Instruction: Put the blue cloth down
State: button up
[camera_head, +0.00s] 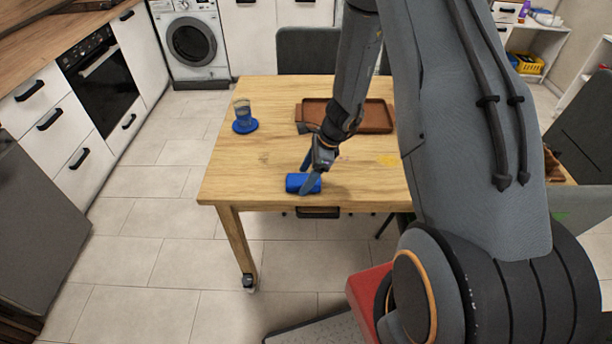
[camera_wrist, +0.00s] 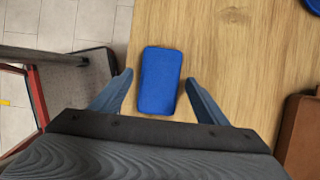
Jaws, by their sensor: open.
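The blue cloth (camera_head: 297,183) is a small, folded or rolled bundle on the wooden table (camera_head: 262,160), close to the table's front edge. In the wrist view the blue cloth (camera_wrist: 159,80) lies flat on the wood as a rounded rectangle between my two fingers. My gripper (camera_head: 308,178) is right at the cloth, pointing down. In the wrist view my gripper (camera_wrist: 158,88) is open, with a visible gap between each finger and the cloth. Part of the cloth is hidden behind a finger in the head view.
A glass on a blue coaster (camera_head: 245,126) stands at the table's left. A brown tray (camera_head: 372,116) lies towards the back right, near my arm. A dark chair (camera_head: 308,50) is behind the table. The wood left of the cloth is clear.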

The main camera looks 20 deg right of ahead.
jog(key=b+v, duration=0.2)
jog(key=v, duration=0.9)
jog(key=s+a+r+n+h, duration=0.2)
jog(key=s+r+n, duration=0.3)
jog(key=s+n, duration=0.3)
jog(key=s+a+r+n+h, duration=0.2)
jog(key=s+r+n, duration=0.4)
jog(key=n, duration=0.7)
jog(key=shift+s+a+n, duration=0.3)
jog(key=shift+s+a, duration=0.2)
jog(key=shift+s, duration=0.4)
jog(key=shift+r, duration=0.1)
notch_tip(320, 180, down, 2)
jog(key=shift+f+b, duration=0.2)
jog(key=shift+b, duration=1.05)
jog(key=shift+o, duration=0.5)
